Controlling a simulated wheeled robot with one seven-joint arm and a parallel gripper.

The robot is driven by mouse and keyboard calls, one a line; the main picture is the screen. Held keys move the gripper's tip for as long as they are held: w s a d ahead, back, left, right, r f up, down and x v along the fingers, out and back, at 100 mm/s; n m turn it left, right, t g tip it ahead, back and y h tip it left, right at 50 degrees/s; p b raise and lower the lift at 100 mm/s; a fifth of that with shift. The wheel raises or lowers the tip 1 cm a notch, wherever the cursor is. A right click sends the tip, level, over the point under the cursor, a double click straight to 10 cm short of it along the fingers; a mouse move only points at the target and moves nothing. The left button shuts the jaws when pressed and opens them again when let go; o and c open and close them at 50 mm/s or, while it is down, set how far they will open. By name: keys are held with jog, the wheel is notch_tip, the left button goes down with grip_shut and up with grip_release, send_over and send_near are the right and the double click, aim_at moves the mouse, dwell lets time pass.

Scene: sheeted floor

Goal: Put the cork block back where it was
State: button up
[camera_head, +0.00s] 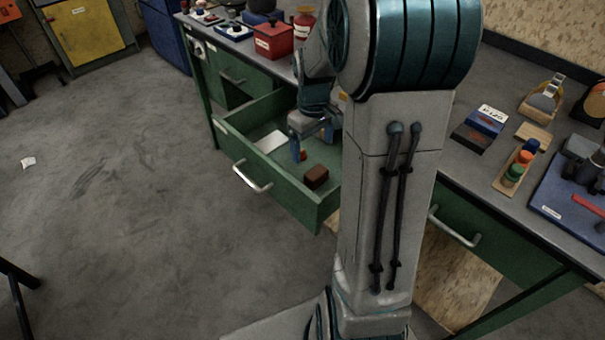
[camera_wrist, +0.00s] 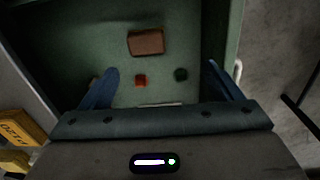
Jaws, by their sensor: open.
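A brown block (camera_head: 316,176), which looks like the cork block, lies on the floor of the open green drawer (camera_head: 262,180), near its front right corner. In the wrist view the brown block (camera_wrist: 146,41) lies beyond my fingertips, apart from them. My gripper (camera_head: 311,138) is over the drawer with its blue fingers pointing down. In the wrist view my gripper (camera_wrist: 162,70) is open, with nothing held between the fingers. My arm hides part of the drawer's right side in the head view.
A small red piece (camera_wrist: 140,80) and a dark green piece (camera_wrist: 181,74) lie in the drawer. A white card (camera_head: 271,142) is in it too. The bench top holds a red box (camera_head: 273,41), a tan block (camera_head: 533,137) and a blue tray (camera_head: 570,195).

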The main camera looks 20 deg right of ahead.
jog(key=shift+m+t, duration=0.5)
jog(key=shift+m, duration=0.2)
jog(key=s+a+r, duration=0.1)
jog(key=s+a, duration=0.1)
jog(key=s+a+r, duration=0.4)
jog(key=s, duration=0.1)
jog(key=shift+a, duration=0.3)
jog(key=s+a+r+m+t, duration=0.1)
jog(key=s+a, duration=0.4)
jog(key=s, duration=0.5)
jog(key=shift+r+m, duration=0.35)
jog(key=shift+m, duration=0.15)
jog(key=shift+w+a, duration=0.1)
